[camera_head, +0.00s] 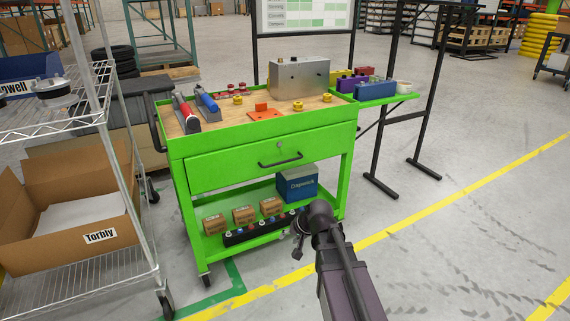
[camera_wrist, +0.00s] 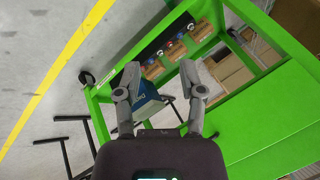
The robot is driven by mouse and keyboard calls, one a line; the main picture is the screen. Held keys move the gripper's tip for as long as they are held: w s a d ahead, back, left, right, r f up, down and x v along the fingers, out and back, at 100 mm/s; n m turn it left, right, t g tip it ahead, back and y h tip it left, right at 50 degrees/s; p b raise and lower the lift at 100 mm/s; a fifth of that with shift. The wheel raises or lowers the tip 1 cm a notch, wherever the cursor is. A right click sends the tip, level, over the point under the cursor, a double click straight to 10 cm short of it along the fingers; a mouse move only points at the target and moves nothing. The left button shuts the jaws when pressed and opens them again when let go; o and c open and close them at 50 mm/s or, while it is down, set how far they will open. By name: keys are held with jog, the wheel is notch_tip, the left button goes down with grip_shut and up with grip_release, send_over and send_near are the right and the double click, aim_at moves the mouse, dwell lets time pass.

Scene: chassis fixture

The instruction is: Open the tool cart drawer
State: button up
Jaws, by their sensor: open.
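The green tool cart (camera_head: 180,150) stands in the middle of the head view. Its wide drawer (camera_head: 225,166) is closed, with a black bar handle (camera_head: 281,160) on its front and a small lock above it. My gripper (camera_head: 300,236) is low in front of the cart's right side, below the drawer and apart from the handle. In the wrist view my gripper (camera_wrist: 161,83) has its two fingers spread with nothing between them. The cart's green frame and panel (camera_wrist: 262,125) fill the right of that view. I cannot make out the handle there.
The cart's lower shelf holds a blue box (camera_head: 297,184), small cartons (camera_head: 243,214) and a black strip (camera_head: 255,232). A wire rack (camera_head: 135,205) with a cardboard box stands at left. A black stand (camera_head: 377,135) is at right. The floor in front is clear.

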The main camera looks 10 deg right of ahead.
jog(key=w+d+r+m+t+y, duration=0.1)
jog(key=w+r+m+t, duration=0.15)
jog(key=w, duration=0.35)
jog(key=w+d+r+m+t+y, duration=0.1)
jog(key=w+r+m+t, duration=0.15)
jog(key=w, duration=0.35)
jog(key=m+t+h, duration=0.1)
jog(key=m+t, duration=0.4)
jog(key=m, duration=0.1)
send_near(284, 162)
jog(key=f+v, duration=0.1)
jog(key=v, duration=0.2)
jog(key=shift+s+d+r+b, duration=0.1)
jog(key=shift+d+r+b, duration=0.05)
jog(key=shift+r+b, duration=0.3)
jog(key=b+x, duration=0.2)
jog(key=x, duration=1.2)
jog(key=shift+d+b, duration=0.1)
jog(key=shift+b, duration=0.2)
grip_shut()
